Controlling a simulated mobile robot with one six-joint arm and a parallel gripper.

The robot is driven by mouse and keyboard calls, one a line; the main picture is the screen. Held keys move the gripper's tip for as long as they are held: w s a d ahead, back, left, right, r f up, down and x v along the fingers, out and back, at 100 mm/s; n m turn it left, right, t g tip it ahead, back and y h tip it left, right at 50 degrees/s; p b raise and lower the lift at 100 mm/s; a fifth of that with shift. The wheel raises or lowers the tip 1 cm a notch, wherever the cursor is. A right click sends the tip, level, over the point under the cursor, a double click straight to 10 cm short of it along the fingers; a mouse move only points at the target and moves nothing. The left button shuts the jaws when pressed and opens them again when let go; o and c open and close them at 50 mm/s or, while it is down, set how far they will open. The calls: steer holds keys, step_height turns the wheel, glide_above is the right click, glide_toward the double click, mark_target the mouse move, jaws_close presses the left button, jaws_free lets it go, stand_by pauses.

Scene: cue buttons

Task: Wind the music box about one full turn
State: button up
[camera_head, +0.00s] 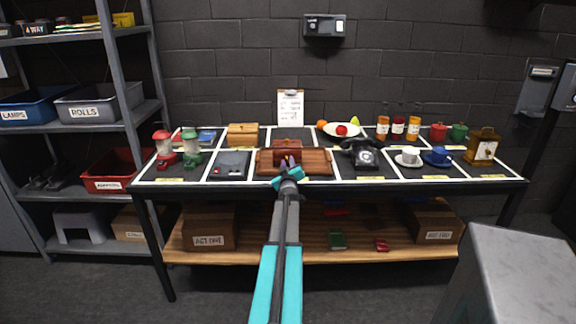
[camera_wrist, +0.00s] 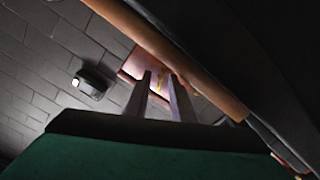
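A small reddish-brown box (camera_head: 287,145), which looks like the music box, stands on a wooden board (camera_head: 317,160) at the middle of the table. My gripper (camera_head: 286,163) is in front of it, covering part of its front in the head view. In the wrist view the two grey fingers (camera_wrist: 160,78) stand apart with a gap between them and nothing clearly held. Beyond the fingertips is a pinkish-brown surface with a small yellow part (camera_wrist: 186,84), perhaps the winding key. I cannot tell whether the fingers touch it.
A black telephone (camera_head: 364,154) stands close on the right and a dark grey device (camera_head: 230,163) on the left. A light wooden box (camera_head: 243,134) and a clipboard (camera_head: 290,106) are behind. A brass-coloured box (camera_head: 483,147) is at the far right. A grey block (camera_head: 520,265) stands at front right.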

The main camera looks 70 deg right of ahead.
steer(key=shift+a, duration=0.15)
steer(key=shift+s+a, duration=0.15)
steer(key=shift+a, duration=0.25)
steer(key=b+v, duration=0.1)
steer(key=v, duration=1.1)
steer(key=shift+s+a, duration=0.2)
steer(key=shift+a, duration=0.1)
stand_by(0.7)
